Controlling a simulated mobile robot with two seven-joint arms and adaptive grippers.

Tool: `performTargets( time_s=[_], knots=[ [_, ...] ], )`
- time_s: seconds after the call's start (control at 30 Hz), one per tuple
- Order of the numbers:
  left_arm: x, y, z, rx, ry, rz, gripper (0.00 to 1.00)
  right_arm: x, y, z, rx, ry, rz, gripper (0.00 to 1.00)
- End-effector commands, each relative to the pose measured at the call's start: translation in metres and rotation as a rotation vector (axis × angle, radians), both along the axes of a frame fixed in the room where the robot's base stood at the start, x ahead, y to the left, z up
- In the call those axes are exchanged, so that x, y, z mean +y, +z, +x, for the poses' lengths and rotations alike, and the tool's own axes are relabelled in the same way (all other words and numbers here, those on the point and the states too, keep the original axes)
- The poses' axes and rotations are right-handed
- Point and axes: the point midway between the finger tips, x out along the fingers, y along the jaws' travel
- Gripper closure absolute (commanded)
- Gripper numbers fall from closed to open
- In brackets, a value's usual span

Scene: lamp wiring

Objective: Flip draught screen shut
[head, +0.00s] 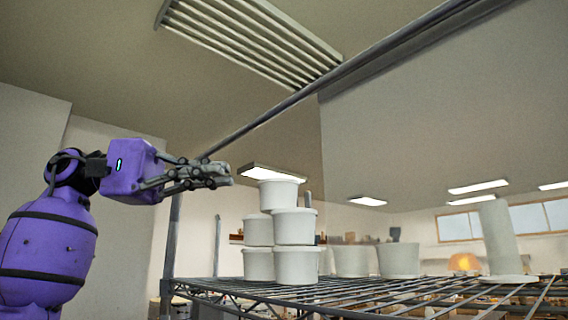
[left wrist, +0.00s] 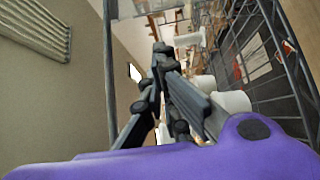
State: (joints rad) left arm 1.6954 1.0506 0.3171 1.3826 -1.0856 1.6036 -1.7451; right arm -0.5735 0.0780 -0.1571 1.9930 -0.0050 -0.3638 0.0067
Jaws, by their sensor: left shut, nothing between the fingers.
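My left gripper (head: 226,174) reaches in from the left in the head view, with its fingers shut and nothing between them. In the left wrist view its closed fingers (left wrist: 161,56) point up the picture. A dark rail (head: 290,101) runs up to the right, just beyond the fingertips in the head view. I cannot tell whether they touch. A grey, flat panel-like area (head: 450,100) lies right of the rail; I cannot tell for sure whether it is the draught screen. My right gripper is out of view.
A wire rack (head: 330,294) holds stacked white tubs (head: 296,226), more tubs (head: 399,260) and a white cylinder (head: 497,235). Its dark post (head: 170,245) stands below my gripper. A slatted ceiling unit (head: 245,40) is overhead. The space left of the post looks clear.

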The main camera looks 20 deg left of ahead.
Motion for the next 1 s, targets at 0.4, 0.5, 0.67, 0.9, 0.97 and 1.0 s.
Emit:
performTargets(
  time_s=[0.4,0.5,0.67,0.9,0.97,1.0],
  knots=[
    [-0.068,0.003,0.01,-0.003,-0.006,0.001,1.0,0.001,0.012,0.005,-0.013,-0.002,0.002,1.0],
    [-0.089,0.003,0.014,-0.003,-0.006,0.0,1.0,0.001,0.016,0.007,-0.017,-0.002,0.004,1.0],
    [-0.113,0.003,0.007,-0.005,-0.003,0.001,1.0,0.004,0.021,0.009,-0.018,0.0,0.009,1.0],
    [-0.129,0.001,-0.003,0.002,-0.002,-0.001,1.0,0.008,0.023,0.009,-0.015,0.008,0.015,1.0],
    [-0.13,0.0,-0.004,0.003,-0.001,-0.002,1.0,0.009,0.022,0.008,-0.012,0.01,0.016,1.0],
    [-0.131,0.0,-0.004,0.003,-0.001,-0.002,1.0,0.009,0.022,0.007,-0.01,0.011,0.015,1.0]
  ],
)
